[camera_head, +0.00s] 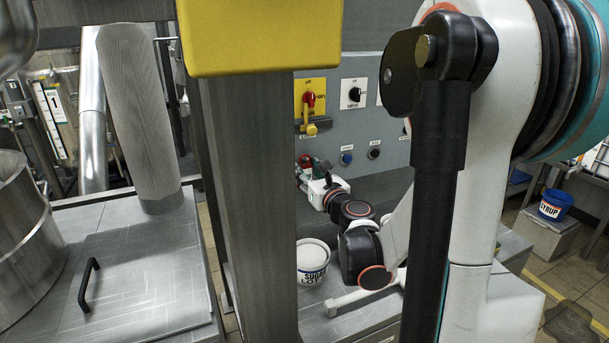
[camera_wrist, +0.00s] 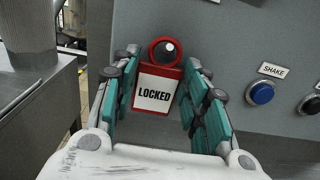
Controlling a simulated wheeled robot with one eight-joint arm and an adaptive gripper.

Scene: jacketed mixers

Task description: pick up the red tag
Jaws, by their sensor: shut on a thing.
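The red tag (camera_wrist: 142,75) has a ring at its top and a white face reading "LOCKED". In the wrist view it stands upright between the fingers of my gripper (camera_wrist: 160,70), in front of the grey panel (camera_wrist: 240,40). My gripper is shut on the tag, one teal-padded finger along each side.
A yellow plate with a red switch (camera_head: 310,98) and yellow padlock-like piece (camera_head: 311,130) is above my gripper. A blue button (camera_wrist: 262,93) and a dark knob are right of it. A white tub (camera_head: 312,262) stands below. A grey post (camera_head: 247,210) stands left.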

